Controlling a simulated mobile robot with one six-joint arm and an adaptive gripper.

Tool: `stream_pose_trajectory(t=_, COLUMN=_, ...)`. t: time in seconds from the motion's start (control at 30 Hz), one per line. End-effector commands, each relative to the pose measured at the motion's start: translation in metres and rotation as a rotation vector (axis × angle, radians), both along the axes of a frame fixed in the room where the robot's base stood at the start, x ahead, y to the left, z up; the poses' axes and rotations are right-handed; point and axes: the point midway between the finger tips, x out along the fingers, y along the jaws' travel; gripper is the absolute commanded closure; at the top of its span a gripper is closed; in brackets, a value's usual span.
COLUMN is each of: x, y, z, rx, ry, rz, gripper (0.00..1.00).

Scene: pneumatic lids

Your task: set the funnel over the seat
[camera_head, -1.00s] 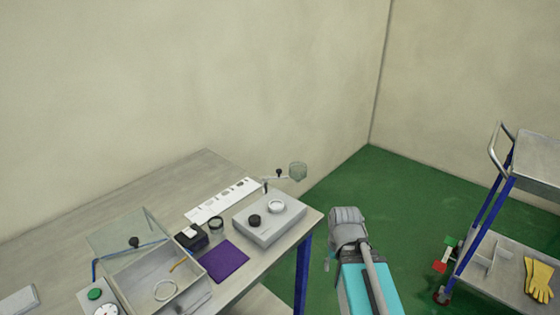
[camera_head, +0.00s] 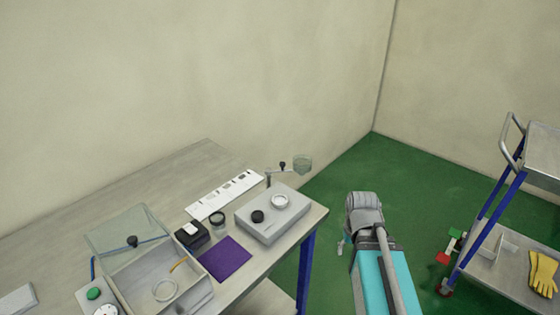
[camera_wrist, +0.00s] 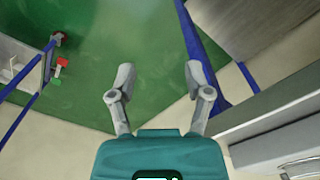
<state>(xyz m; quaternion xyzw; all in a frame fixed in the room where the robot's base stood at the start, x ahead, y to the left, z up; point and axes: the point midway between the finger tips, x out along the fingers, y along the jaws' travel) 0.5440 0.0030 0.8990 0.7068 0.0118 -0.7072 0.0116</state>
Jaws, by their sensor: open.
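In the head view, a translucent greenish cup that looks like the funnel (camera_head: 302,164) sits on a thin swing arm with a black knob (camera_head: 283,165), at the bench's far right edge. It is swung out to the side, apart from the white ring (camera_head: 280,201) that looks like the seat. The ring is on top of a grey box (camera_head: 270,225), beside a black knob (camera_head: 257,216). My gripper (camera_wrist: 158,75) is open and empty in the wrist view, over the green floor. In the head view my arm is right of the bench, clear of funnel and seat.
The bench holds a purple mat (camera_head: 225,257), a white strip (camera_head: 225,195), a small dark jar (camera_head: 217,220), a black box (camera_head: 192,235) and an open tray with a clear lid (camera_head: 125,230). A cart with yellow gloves (camera_head: 543,275) stands right.

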Motion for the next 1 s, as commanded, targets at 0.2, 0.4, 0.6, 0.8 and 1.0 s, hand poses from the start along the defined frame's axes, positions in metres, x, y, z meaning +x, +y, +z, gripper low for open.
stream_pose_trajectory(t=0.2, x=0.031, y=0.006, z=0.032, rx=0.0, ry=0.0, rz=0.119, gripper=0.35)
stream_pose_trajectory(t=0.4, x=0.071, y=0.03, z=0.071, rx=0.0, ry=0.0, rz=0.311, gripper=0.35)
stream_pose_trajectory(t=0.6, x=0.112, y=0.06, z=0.111, rx=0.0, ry=0.0, rz=0.523, gripper=0.35)
stream_pose_trajectory(t=0.8, x=0.152, y=0.094, z=0.15, rx=0.0, ry=0.0, rz=0.736, gripper=0.35)
stream_pose_trajectory(t=1.0, x=0.189, y=0.131, z=0.189, rx=0.001, ry=0.0, rz=0.946, gripper=0.35)
